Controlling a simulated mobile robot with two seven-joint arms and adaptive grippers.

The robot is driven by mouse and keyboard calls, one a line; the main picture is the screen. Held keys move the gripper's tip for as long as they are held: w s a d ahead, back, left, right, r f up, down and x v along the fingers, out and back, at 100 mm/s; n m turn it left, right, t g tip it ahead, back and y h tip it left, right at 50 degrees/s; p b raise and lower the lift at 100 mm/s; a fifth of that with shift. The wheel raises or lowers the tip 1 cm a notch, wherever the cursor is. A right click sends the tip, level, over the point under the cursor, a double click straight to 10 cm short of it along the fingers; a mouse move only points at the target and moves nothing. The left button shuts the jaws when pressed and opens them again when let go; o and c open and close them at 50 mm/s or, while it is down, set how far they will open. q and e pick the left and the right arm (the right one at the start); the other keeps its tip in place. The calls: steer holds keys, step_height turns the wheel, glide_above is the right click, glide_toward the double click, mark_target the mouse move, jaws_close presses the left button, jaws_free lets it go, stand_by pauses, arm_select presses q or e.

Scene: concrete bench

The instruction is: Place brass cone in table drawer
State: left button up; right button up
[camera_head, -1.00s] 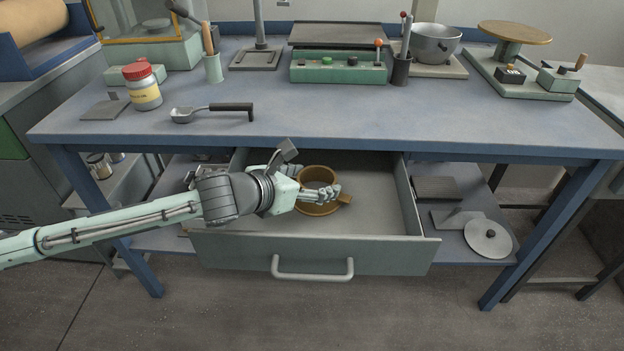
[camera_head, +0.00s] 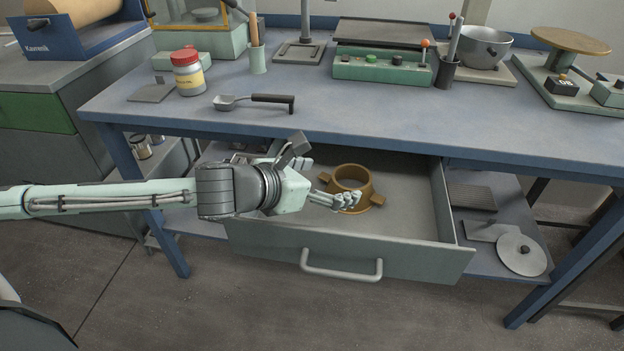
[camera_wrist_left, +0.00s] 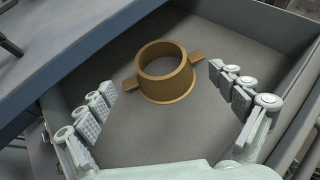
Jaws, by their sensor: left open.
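The brass cone (camera_head: 356,186) is a hollow ring-like piece with a flared base and side lugs. It stands upright on the floor of the open table drawer (camera_head: 420,226). In the left wrist view the cone (camera_wrist_left: 165,78) lies ahead of the fingertips, apart from them, with bare drawer floor around it. My left gripper (camera_head: 340,200) is over the drawer, in front of the cone in the head view and hiding part of its base. In the wrist view my left gripper (camera_wrist_left: 162,84) has its fingers spread wide with nothing between them. My right gripper is not in view.
The blue bench top (camera_head: 340,105) carries a ladle (camera_head: 255,101), a red-lidded jar (camera_head: 188,75), a green control box (camera_head: 382,66) and a metal pot (camera_head: 481,47). A lower shelf at right holds a round disc (camera_head: 521,254). The drawer front has a handle (camera_head: 341,272).

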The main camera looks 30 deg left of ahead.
arm_select(q)
steer(key=shift+v, duration=2.9)
steer(key=shift+c, duration=0.2)
